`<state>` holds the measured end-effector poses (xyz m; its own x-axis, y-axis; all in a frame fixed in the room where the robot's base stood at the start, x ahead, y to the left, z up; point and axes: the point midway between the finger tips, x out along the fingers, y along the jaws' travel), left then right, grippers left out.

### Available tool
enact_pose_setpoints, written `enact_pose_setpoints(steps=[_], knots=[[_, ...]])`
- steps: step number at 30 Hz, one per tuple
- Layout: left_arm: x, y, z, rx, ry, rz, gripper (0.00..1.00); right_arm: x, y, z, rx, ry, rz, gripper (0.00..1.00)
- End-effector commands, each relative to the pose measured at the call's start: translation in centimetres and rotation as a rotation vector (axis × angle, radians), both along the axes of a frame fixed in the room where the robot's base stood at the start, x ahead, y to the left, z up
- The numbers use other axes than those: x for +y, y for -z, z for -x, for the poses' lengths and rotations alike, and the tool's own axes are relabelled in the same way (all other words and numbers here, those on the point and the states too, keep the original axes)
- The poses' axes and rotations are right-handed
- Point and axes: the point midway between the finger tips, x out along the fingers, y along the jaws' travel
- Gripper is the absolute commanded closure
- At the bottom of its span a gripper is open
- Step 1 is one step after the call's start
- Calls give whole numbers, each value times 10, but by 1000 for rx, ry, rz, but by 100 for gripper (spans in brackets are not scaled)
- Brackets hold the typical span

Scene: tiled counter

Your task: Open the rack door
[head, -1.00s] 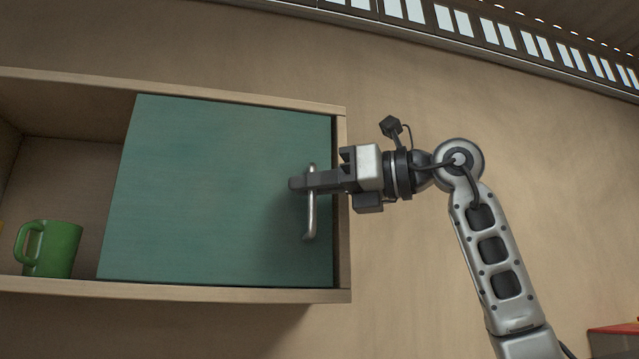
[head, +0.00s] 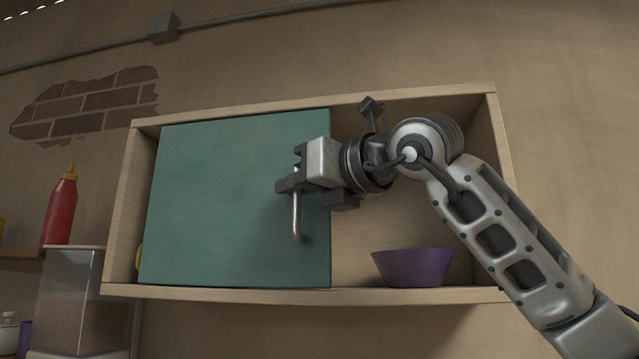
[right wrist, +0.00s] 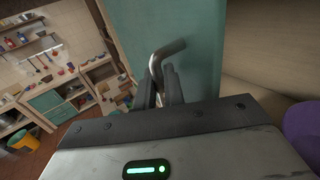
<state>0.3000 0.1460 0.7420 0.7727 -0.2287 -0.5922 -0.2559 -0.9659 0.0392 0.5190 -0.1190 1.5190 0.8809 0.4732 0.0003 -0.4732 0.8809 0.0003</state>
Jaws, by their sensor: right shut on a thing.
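The rack (head: 410,296) is a wooden wall cabinet with a teal sliding door (head: 225,200). In the head view the door covers the left part of the rack, and the right part is open. A metal bar handle (head: 296,217) stands near the door's right edge. My right gripper (head: 284,186) is shut on the upper part of the handle. In the right wrist view the handle (right wrist: 157,62) passes between the fingers of the right gripper (right wrist: 160,85). My left gripper is not in view.
A purple bowl (head: 412,267) sits in the open right part, below my right arm. A sliver of a yellow thing (head: 139,257) shows at the door's left edge. A red bottle (head: 61,210) and a clear container (head: 85,300) stand left of the rack.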

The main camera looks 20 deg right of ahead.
Motion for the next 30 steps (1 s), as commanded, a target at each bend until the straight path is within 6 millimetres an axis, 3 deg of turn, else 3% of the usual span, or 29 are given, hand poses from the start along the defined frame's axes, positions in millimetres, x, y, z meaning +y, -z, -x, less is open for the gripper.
enact_pose_setpoints(steps=[15,16,26,30], knots=[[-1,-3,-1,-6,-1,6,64,2,0,-3,3,15,1,100],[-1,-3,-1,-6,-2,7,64,2,0,-3,3,15,1,84],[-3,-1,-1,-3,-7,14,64,0,0,-1,1,15,0,84],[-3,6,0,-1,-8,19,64,-8,1,14,-3,15,-1,84]])
